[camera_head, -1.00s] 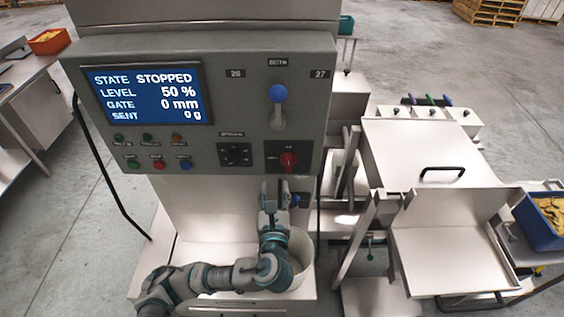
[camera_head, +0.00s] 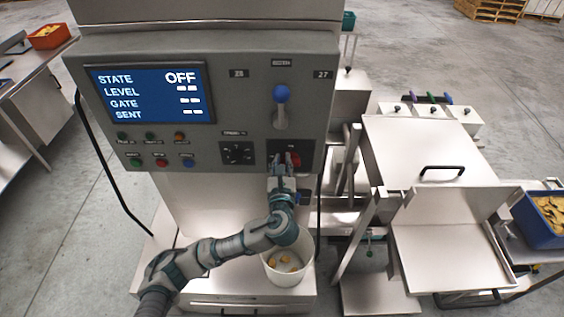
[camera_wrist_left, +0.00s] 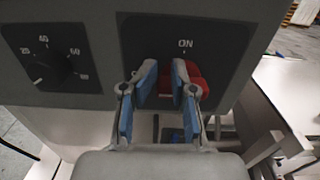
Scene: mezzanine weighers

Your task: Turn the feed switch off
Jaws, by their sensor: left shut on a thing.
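The red feed switch (camera_head: 294,159) sits on a black plate at the lower right of the grey control panel (camera_head: 225,60). In the left wrist view the red knob (camera_wrist_left: 190,82) is under the word ON, and my left gripper's blue-padded fingers (camera_wrist_left: 164,86) are at it. My left gripper (camera_head: 283,168) is shut on the switch knob and partly hides it. The display (camera_head: 150,94) reads STATE OFF, with dashes for level, gate and sent. My right gripper is in neither view.
A white bucket (camera_head: 290,276) with a few yellowish pieces stands below my left wrist. Steel chutes (camera_head: 420,160) and a blue crate (camera_head: 546,231) are at right.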

